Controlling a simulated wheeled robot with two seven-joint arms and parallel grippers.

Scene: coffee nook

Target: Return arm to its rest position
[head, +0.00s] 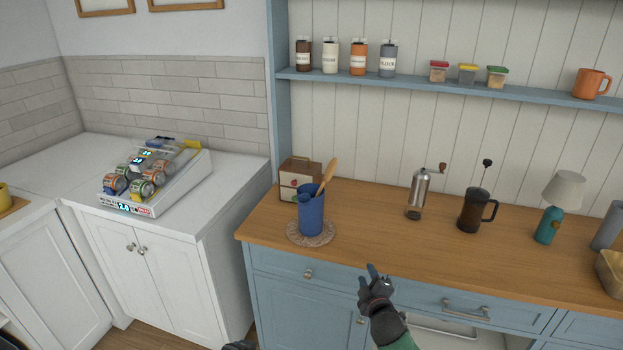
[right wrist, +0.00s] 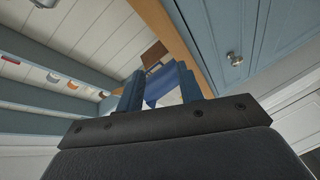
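My right gripper (head: 379,274) is in front of the wooden counter's front edge, above the blue drawers. Its arm comes up from the bottom of the head view. In the right wrist view its two blue fingers (right wrist: 158,90) stand apart with nothing held between them. Beyond the gap a blue shape shows, which looks like the blue pitcher. A small dark part at the bottom edge of the head view may belong to my left arm; its fingers cannot be made out.
A blue pitcher (head: 311,214) with wooden utensils stands on a round mat (head: 325,239). A grinder (head: 417,195), French press (head: 471,212) and lamp (head: 547,224) stand farther right. A can rack (head: 181,185) sits on the white counter.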

